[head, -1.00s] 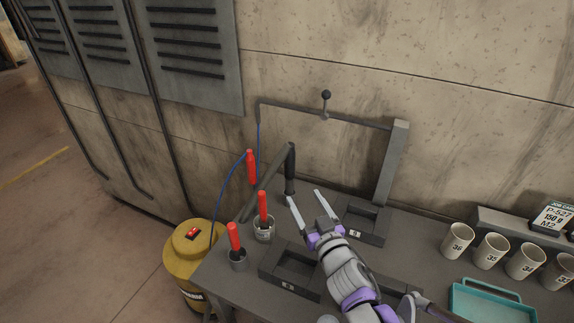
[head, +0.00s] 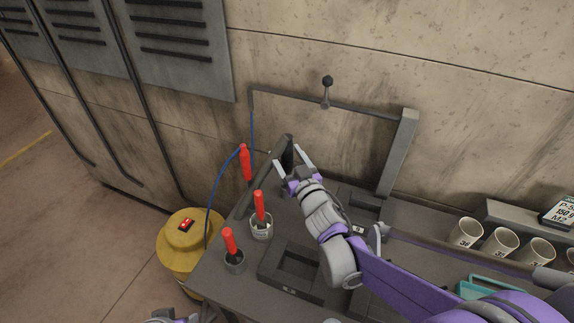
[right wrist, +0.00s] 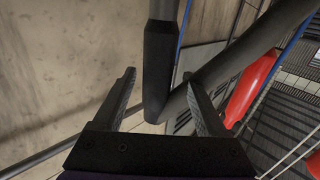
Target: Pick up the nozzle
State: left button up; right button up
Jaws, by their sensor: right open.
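The nozzle (head: 287,146) looks like a black upright handle joined to a grey slanted tube at the back left of the bench. My right gripper (head: 288,156) is open at the nozzle, one finger showing on each side of it. In the right wrist view the black part (right wrist: 158,70) stands upright between the two open fingers (right wrist: 159,84), with gaps on both sides. The grey tube (right wrist: 235,55) runs diagonally behind the right finger. I cannot tell how deep the nozzle sits between the fingers.
Red-handled tools stand in holders (head: 261,230) at the bench's left, and a red piece (head: 246,163) hangs by a blue hose. A grey frame (head: 404,150) rises behind. A yellow drum (head: 178,253) stands left of the bench; cups (head: 466,232) stand at right.

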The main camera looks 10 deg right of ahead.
jog(key=w, duration=0.4)
jog(key=shift+a+p, duration=0.2)
jog(key=shift+p, duration=0.1)
jog(key=shift+s, duration=0.1)
grip_shut()
